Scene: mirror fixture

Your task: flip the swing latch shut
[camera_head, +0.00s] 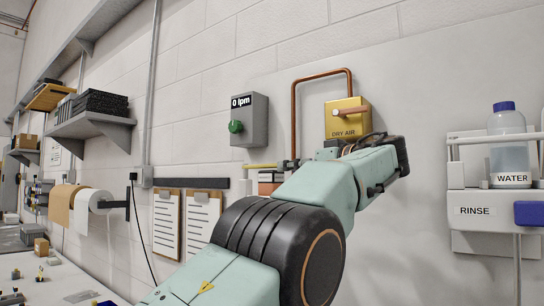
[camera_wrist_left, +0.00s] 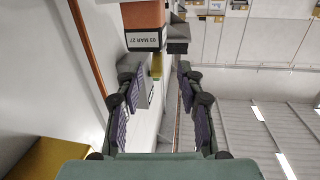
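My left gripper (camera_wrist_left: 155,73) is open in the left wrist view, with its two dark padded fingers apart and nothing held between them. A small yellow piece (camera_wrist_left: 157,66) shows in the gap ahead of the fingertips, beside a grey block (camera_wrist_left: 178,47). In the head view, a thin yellow bar (camera_head: 261,166) sticks out to the left of my left gripper (camera_head: 298,164), whose body is largely hidden behind my pale green arm. I cannot tell for sure which part is the swing latch; the yellow bar looks like a lever. My right gripper is not in view.
A yellow DRY AIR box (camera_head: 344,121) and a copper pipe (camera_head: 294,110) are close above my left gripper. An orange labelled box (camera_wrist_left: 143,24) lies near the fingertips. A grey flow box (camera_head: 250,118) reads 0 lpm. A rinse shelf (camera_head: 474,207) is at right.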

